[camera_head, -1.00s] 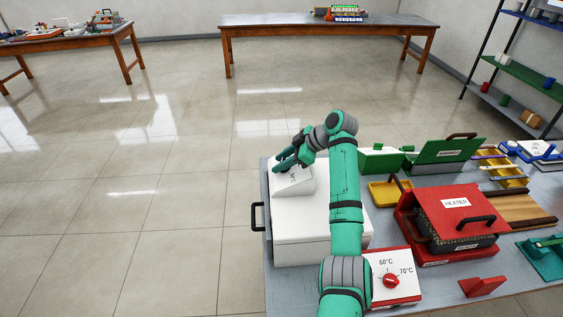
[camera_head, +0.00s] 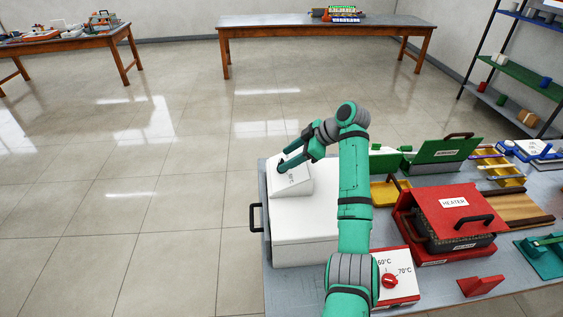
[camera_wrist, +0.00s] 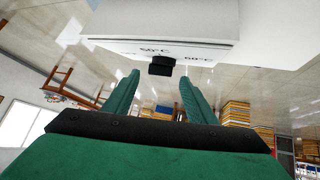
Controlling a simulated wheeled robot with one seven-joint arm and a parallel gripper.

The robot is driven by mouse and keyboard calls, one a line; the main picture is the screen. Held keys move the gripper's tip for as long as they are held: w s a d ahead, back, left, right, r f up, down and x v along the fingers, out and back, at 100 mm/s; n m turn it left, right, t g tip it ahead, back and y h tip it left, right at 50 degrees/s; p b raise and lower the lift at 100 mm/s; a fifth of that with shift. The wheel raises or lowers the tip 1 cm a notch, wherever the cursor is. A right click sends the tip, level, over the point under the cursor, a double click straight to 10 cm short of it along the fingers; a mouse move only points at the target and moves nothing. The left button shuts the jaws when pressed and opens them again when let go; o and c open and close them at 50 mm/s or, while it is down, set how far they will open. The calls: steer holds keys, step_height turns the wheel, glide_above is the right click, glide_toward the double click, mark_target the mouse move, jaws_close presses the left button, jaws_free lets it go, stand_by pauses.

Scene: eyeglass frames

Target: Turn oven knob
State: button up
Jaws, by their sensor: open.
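The white oven (camera_head: 303,232) stands at the left end of the workbench, with a sloped white control box (camera_head: 290,183) on top. In the wrist view the black knob (camera_wrist: 161,66) sits on the white panel (camera_wrist: 205,50) between labels reading about 50°C and 60°C. My green gripper (camera_head: 291,163) is over the far edge of the control box, and its fingers hide the knob in the head view. In the wrist view my gripper (camera_wrist: 158,86) is open, with one finger on each side of the knob's line. Whether either finger touches the knob cannot be told.
A red heater (camera_head: 453,212) and a white box with a red dial (camera_head: 390,281) stand right of the oven. Green boxes (camera_head: 445,155) and yellow trays (camera_head: 383,192) are behind. A black handle (camera_head: 254,217) sticks out from the oven's left side. Open floor lies left.

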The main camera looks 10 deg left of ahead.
steer(key=v, duration=0.6)
steer(key=shift+d, duration=0.1)
